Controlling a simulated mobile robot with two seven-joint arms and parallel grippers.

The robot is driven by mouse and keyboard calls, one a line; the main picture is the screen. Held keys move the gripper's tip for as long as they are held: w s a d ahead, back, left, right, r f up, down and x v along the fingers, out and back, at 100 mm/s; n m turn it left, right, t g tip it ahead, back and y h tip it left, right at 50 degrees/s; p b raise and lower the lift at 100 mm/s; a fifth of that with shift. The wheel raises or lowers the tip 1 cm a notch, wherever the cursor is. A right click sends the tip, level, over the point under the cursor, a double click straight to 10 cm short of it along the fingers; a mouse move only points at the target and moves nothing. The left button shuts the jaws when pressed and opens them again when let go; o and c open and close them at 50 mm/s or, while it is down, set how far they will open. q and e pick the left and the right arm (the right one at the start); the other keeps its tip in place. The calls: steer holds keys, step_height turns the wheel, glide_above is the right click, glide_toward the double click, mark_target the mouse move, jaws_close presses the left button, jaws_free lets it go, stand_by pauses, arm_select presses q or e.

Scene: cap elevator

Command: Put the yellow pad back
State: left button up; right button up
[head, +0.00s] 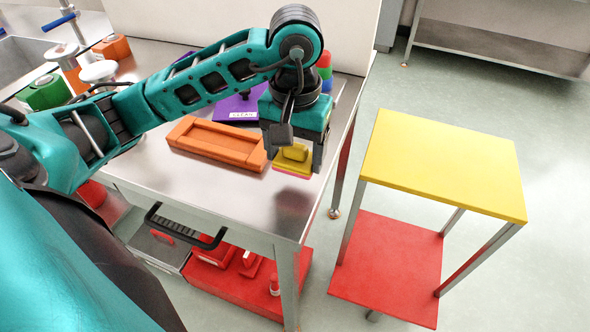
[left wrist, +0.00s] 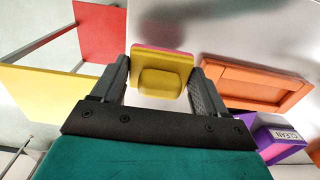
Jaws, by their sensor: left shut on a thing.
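The yellow pad (head: 292,159) has a raised block on top and a pink layer along its lower edge. My left gripper (head: 293,160) is shut on it near the right edge of the steel table (head: 200,187). In the left wrist view the pad (left wrist: 160,80) sits between the two fingers of the left gripper (left wrist: 160,85). I cannot tell for sure whether it touches the table top. An orange tray (head: 218,143) lies on the table just left of the gripper, and shows right of the pad in the left wrist view (left wrist: 255,85). My right gripper does not show.
A purple box (head: 236,110) with a white label stands behind the orange tray. A yellow-topped cart (head: 445,165) with a red lower shelf (head: 390,258) stands to the right, across a floor gap. Bottles stand at the far left.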

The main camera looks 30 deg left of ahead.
mark_target(295, 169)
arm_select(q)
steer(key=shift+f, duration=2.2)
steer(key=shift+f, duration=0.15)
steer(key=o, duration=1)
steer(key=shift+r, duration=0.2)
step_height(295, 169, up, 12)
steer(key=shift+p, duration=0.5)
